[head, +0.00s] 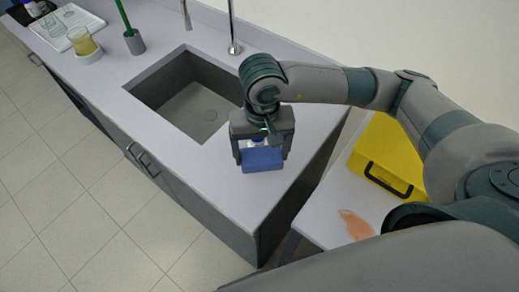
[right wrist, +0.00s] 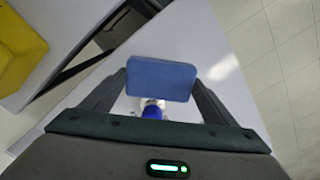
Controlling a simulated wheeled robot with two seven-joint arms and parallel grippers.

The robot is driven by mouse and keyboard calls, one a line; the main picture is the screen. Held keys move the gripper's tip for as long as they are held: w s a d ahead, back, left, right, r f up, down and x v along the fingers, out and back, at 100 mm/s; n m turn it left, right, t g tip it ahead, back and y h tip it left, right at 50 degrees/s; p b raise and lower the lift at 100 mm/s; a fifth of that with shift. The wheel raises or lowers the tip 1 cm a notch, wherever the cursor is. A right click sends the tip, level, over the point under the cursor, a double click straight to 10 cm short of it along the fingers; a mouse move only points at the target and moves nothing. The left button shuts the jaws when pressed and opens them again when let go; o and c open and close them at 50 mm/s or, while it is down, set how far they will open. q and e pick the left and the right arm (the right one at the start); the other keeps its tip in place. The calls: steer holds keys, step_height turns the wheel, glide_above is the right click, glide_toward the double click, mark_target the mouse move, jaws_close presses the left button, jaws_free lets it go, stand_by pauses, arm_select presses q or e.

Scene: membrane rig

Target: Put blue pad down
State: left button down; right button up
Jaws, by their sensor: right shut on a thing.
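The blue pad (head: 262,160) is a small flat-faced block, held between the two fingers of my right gripper (head: 263,157). The pad is over the pale counter (head: 222,178), to the right of the sink and near the counter's end. I cannot tell whether its underside touches the counter. In the right wrist view the pad (right wrist: 161,79) sits across the fingertips of the right gripper (right wrist: 160,85), one finger at each end. A blue and white object (right wrist: 153,108) shows between the fingers, partly hidden by the pad. My left gripper is not in view.
The sink (head: 193,98) is left of the gripper, with a faucet (head: 233,45) behind. A green-handled brush in a grey holder (head: 135,42), a yellow-filled beaker (head: 84,42) and a white tray (head: 70,22) stand far left. A yellow case (head: 385,150) and an orange patch (head: 356,225) are on the right table.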

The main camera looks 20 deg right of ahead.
mark_target(259, 148)
steer(key=w+f, duration=0.1)
steer(key=w+d+f+p, duration=0.1)
steer(key=w, duration=0.1)
steer(key=shift+w+f, duration=0.1)
steer(key=shift+w, duration=0.2)
steer(key=shift+s+a+f+p, duration=0.1)
steer(key=shift+f+p, duration=0.45)
steer(key=shift+p, duration=0.1)
steer(key=shift+f+p, duration=0.6)
steer(key=shift+f, duration=0.85)
